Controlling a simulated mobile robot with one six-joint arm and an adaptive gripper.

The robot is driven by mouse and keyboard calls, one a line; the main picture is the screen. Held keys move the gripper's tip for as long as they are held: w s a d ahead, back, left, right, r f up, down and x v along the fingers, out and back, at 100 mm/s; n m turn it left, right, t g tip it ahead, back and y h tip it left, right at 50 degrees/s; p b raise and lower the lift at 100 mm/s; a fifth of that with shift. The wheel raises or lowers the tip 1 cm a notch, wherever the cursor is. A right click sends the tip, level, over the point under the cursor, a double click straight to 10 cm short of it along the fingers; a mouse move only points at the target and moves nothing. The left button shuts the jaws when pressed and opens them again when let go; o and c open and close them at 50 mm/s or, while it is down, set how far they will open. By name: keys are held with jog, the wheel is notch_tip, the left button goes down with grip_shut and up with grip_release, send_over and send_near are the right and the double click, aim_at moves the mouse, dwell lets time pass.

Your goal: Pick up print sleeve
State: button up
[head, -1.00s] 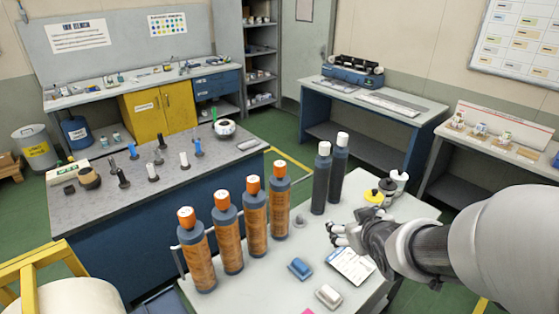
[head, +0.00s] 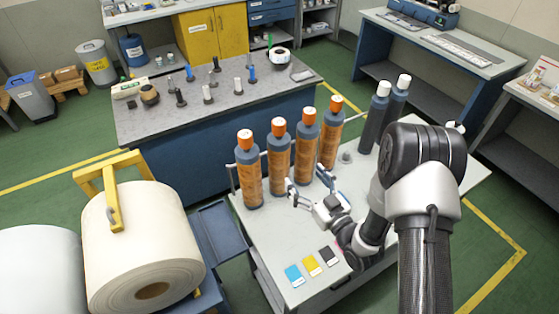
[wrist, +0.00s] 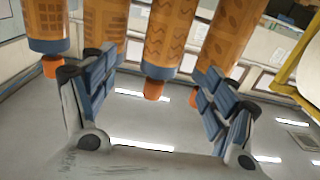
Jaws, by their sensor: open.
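Several print sleeves stand upright in a row on the grey table (head: 262,228). They are dark grey cylinders with orange patterned bands and orange caps: the front-left one (head: 250,182), the second (head: 278,165), the third (head: 305,152) and the far-right one (head: 329,142). My gripper (head: 308,184) is open and empty, low over the table in front of the row. In the wrist view, the sleeves look inverted, caps down. One patterned sleeve (wrist: 168,38) shows between the spread blue-padded fingers, apart from them; others show at both sides. Which sleeve is meant cannot be told.
Two dark cylinders with white caps (head: 376,115) stand right of the row, near my arm. Cyan, yellow and black cards (head: 310,265) lie at the table's front. A large white roll (head: 140,245) with a yellow bracket is at left. A grey-topped bench (head: 215,110) stands behind.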

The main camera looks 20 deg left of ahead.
aim_at(284, 158)
jog(key=x, duration=0.8)
jog(key=shift+w+a, duration=0.25)
jog(key=shift+a, duration=0.1)
jog(key=x, duration=0.4)
jog(key=shift+a+f+b, duration=0.1)
jog(key=shift+a+b, duration=0.3)
jog(key=shift+a, duration=0.15)
jog(key=shift+w+a, duration=0.15)
jog(key=shift+c, duration=0.3)
jog(key=c, duration=1.2)
